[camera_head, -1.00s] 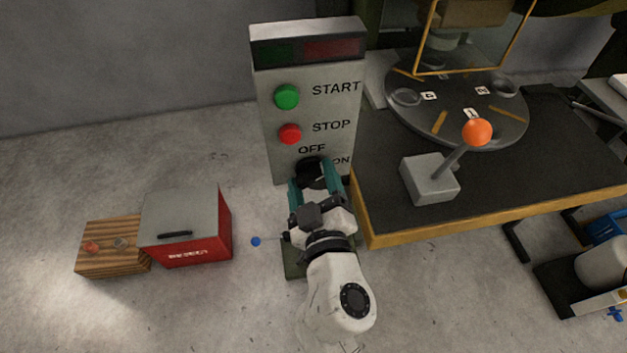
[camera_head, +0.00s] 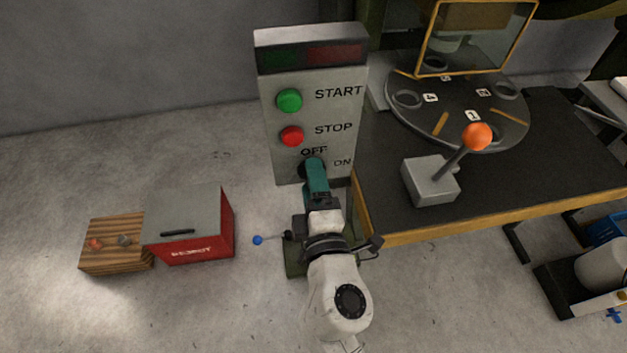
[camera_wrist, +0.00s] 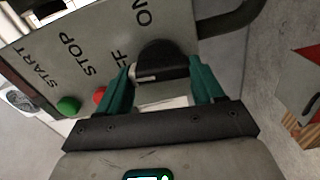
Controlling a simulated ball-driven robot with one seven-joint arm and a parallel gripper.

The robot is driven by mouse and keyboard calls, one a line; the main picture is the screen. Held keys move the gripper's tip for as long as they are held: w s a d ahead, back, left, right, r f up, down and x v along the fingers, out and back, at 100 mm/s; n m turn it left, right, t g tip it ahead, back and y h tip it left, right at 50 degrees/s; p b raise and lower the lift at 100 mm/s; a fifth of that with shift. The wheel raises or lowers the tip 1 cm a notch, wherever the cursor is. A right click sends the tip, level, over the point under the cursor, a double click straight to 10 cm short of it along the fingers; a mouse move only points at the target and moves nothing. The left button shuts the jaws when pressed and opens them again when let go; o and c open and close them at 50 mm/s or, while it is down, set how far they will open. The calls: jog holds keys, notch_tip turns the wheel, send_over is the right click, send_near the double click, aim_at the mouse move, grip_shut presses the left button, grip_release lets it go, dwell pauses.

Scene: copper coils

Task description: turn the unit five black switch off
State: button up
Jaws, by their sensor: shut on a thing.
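The black switch (camera_wrist: 160,62) is a round knob with a raised grip, low on the grey control panel (camera_head: 345,115) between the OFF and ON labels. In the wrist view my gripper (camera_wrist: 163,85) has its two teal fingers on either side of the knob, shut on it. In the head view my gripper (camera_head: 316,178) covers much of the knob, and only its dark left edge shows. The panel also carries a green START button (camera_head: 289,100) and a red STOP button (camera_head: 291,136).
Right of the panel is a dark table (camera_head: 490,200) with a round dial plate and a grey lever box (camera_head: 430,183) topped by an orange ball (camera_head: 477,136). A red box (camera_head: 205,240) and a wooden block (camera_head: 115,258) stand on the floor at left.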

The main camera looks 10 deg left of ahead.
jog(key=shift+f+n, duration=0.1)
jog(key=shift+n, duration=0.5)
jog(key=shift+a, duration=0.1)
jog(key=o, duration=1)
jog(key=shift+o, duration=0.2)
jog(key=b+v, duration=0.1)
jog(key=v, duration=1)
